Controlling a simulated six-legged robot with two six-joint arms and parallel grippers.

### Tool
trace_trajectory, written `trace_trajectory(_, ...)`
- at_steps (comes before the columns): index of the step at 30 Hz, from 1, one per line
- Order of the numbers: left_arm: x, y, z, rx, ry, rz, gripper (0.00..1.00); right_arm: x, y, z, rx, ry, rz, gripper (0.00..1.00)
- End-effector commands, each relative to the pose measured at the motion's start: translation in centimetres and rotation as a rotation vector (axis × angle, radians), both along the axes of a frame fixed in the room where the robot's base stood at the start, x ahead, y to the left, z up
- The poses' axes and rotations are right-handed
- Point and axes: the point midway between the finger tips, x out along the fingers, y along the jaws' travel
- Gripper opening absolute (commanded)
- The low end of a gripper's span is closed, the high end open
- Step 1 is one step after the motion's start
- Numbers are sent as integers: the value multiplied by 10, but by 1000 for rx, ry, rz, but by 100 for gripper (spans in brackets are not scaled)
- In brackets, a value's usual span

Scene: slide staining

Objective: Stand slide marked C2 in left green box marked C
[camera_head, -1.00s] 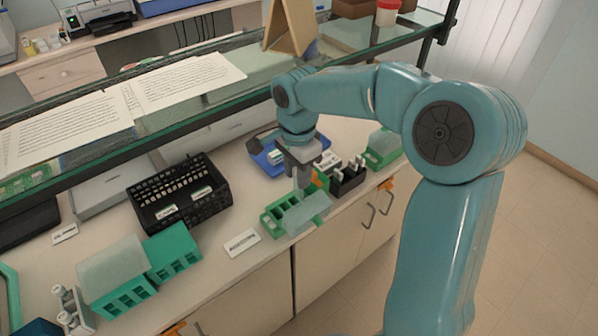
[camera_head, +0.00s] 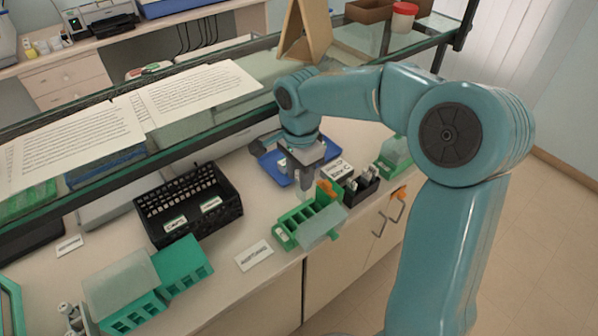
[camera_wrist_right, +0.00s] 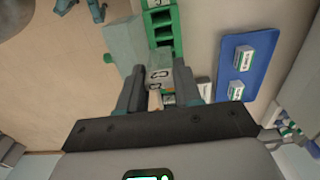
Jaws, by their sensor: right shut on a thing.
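My right gripper (camera_head: 308,190) is low over the bench, just behind a green slotted box (camera_head: 290,234) with its frosted lid (camera_head: 321,229) open. In the right wrist view, its fingers (camera_wrist_right: 158,92) are shut on a small white-ended slide (camera_wrist_right: 158,77) with a dark mark too small to read. The same green box (camera_wrist_right: 163,40) lies just beyond the fingers, its slots showing. Another green box (camera_head: 184,268) with a frosted lid (camera_head: 121,290) stands at the left, and a further one (camera_head: 396,160) at the right. Their letters are unreadable. My left gripper is not visible.
A blue tray (camera_wrist_right: 232,70) holds slides and lies beside the gripper. A black basket (camera_head: 188,215) stands to the left, a black rack (camera_head: 361,190) to the right. A white label card (camera_head: 254,256) lies in front. A glass shelf (camera_head: 190,125) with papers hangs over the bench's back.

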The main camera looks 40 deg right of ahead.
Motion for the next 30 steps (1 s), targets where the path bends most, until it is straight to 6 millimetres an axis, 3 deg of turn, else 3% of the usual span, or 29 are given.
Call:
trace_trajectory(7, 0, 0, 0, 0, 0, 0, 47, 1, 0, 0, 0, -1, 0, 3)
trace_trajectory(21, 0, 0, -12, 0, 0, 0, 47, 1, 0, -25, 0, 0, 0, 3)
trace_trajectory(30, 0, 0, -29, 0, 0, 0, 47, 2, 0, -60, 0, 2, 0, 3)
